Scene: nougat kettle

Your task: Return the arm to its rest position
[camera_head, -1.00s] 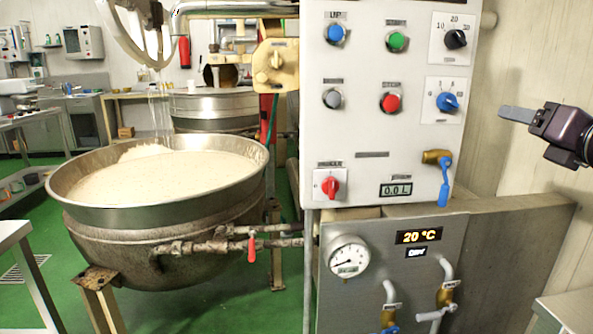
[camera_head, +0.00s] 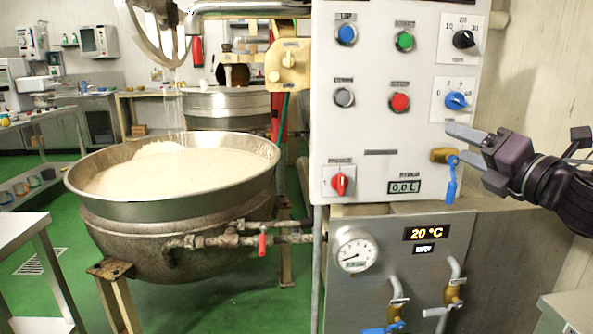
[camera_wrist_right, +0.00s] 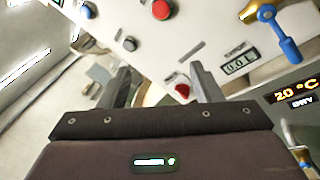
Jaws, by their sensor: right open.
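My right gripper (camera_head: 464,145) comes in from the right in the head view. It is in front of the right side of the white control panel (camera_head: 380,115), over the panel's lower right part. Its fingers point left and the jaws are open. In the right wrist view, the two grey fingers (camera_wrist_right: 158,85) are spread with nothing between them. The blue-handled brass valve (camera_head: 451,190) shows just beside and below the fingers in the head view; I cannot tell the gap in depth. My left gripper is not in view.
A large kettle (camera_head: 180,210) of pale mix stands left of the panel, with a red-handled pipe valve (camera_head: 262,245). Below the panel, a steel cabinet (camera_head: 385,280) carries a gauge (camera_head: 354,252), a 20 °C display (camera_head: 427,233) and taps. Green floor (camera_head: 220,305) is clear in front.

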